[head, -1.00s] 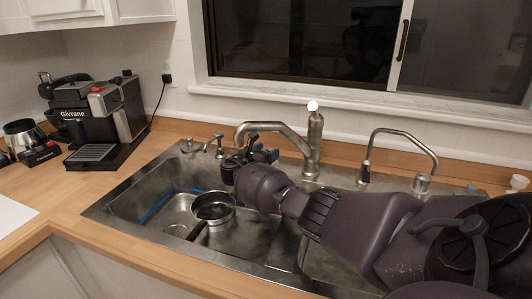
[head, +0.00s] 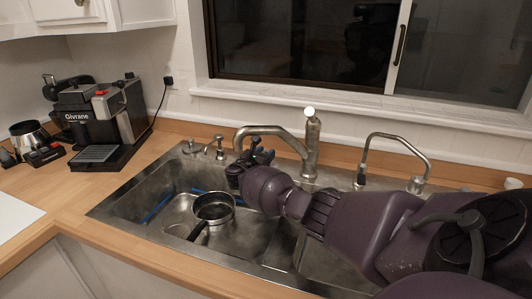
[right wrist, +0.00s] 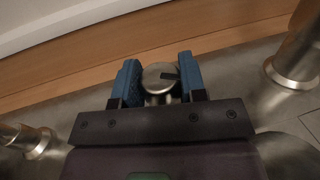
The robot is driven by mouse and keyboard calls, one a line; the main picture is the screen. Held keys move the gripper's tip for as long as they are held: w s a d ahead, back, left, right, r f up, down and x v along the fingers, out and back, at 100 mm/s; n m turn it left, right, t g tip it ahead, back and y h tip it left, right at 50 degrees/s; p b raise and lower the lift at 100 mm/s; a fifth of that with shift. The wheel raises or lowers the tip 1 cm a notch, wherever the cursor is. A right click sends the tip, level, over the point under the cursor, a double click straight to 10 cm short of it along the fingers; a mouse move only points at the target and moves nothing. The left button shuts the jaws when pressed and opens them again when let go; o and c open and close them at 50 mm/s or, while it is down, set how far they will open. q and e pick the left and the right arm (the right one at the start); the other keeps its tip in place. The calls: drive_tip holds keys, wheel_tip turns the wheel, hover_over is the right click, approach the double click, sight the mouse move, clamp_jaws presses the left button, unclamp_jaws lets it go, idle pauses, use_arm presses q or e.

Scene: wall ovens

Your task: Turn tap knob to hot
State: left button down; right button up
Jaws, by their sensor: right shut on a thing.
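The tap (head: 312,150) stands at the back of the sink, its spout arching left and a pale ball on top. My right gripper (head: 255,158) is at the sink's back edge, under the spout. In the right wrist view, a round metal knob (right wrist: 158,79) with a dark mark on its top right sits between the blue fingers of my right gripper (right wrist: 160,85), which is shut on it. The tap's base (right wrist: 292,68) shows to the right of the knob. In the head view the gripper hides the knob. My left gripper is not in view.
A dark-handled pan (head: 214,207) sits in the left basin of the steel sink (head: 125,209). A smaller curved faucet (head: 400,140) stands at right, small fittings (head: 219,147) at left. A coffee machine (head: 105,115) occupies the left counter. A window ledge runs behind.

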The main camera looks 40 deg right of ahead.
drive_tip(key=o, duration=0.9)
use_arm(q)
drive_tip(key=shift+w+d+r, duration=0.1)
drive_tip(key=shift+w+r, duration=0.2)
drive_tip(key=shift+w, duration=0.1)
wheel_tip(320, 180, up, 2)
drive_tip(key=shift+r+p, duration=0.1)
drive_tip(key=shift+p, duration=0.75)
use_arm(e)
drive_tip(key=v, duration=0.7)
drive_tip(key=shift+s+a, duration=0.1)
drive_tip(key=shift+a, duration=0.2)
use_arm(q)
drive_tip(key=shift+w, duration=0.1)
